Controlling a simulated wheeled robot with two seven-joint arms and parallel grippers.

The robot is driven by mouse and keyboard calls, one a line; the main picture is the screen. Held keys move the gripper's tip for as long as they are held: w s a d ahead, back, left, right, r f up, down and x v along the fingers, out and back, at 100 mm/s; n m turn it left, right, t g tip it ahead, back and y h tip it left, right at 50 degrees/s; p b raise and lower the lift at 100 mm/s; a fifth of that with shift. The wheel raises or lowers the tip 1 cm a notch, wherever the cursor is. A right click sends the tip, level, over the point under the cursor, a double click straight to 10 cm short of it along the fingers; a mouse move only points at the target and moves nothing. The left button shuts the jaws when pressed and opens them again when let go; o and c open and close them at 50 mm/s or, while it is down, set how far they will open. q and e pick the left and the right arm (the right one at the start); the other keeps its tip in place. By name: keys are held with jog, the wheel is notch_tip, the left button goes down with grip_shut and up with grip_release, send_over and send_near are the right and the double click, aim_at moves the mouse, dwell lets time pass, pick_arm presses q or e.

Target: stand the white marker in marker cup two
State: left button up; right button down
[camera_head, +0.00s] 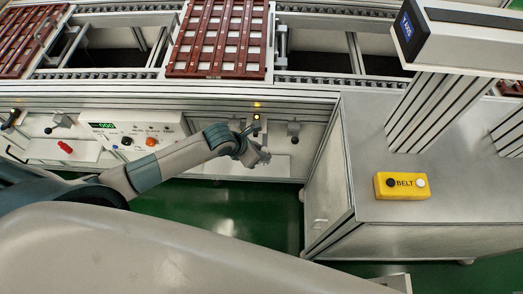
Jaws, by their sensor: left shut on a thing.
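My left gripper (260,157) is small in the head view, in front of the conveyor's front panel, below a small amber light. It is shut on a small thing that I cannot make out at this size. A dark lever-like part (250,128) shows just above it, and I cannot tell whether they touch. I cannot make out the white marker or marker cup two. My right gripper is not in view.
A control panel (130,133) with knobs and a green display is left of the gripper. A red thing (65,147) lies on a white ledge. A yellow BELT button box (401,186) sits on a grey cabinet at right. Brown trays (219,72) stand on the conveyor.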

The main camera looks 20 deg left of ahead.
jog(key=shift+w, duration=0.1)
pick_arm(q)
jog(key=o, duration=1)
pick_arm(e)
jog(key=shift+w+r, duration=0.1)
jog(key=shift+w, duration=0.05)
pick_arm(q)
jog(key=shift+r, duration=0.1)
jog(key=shift+s+a+r, duration=0.25)
jog(key=shift+r, duration=0.25)
jog(key=b+v, duration=0.1)
jog(key=v, duration=0.9)
jog(key=shift+s+a+r, duration=0.1)
jog(key=shift+s+r, duration=0.05)
jog(key=shift+r, duration=0.15)
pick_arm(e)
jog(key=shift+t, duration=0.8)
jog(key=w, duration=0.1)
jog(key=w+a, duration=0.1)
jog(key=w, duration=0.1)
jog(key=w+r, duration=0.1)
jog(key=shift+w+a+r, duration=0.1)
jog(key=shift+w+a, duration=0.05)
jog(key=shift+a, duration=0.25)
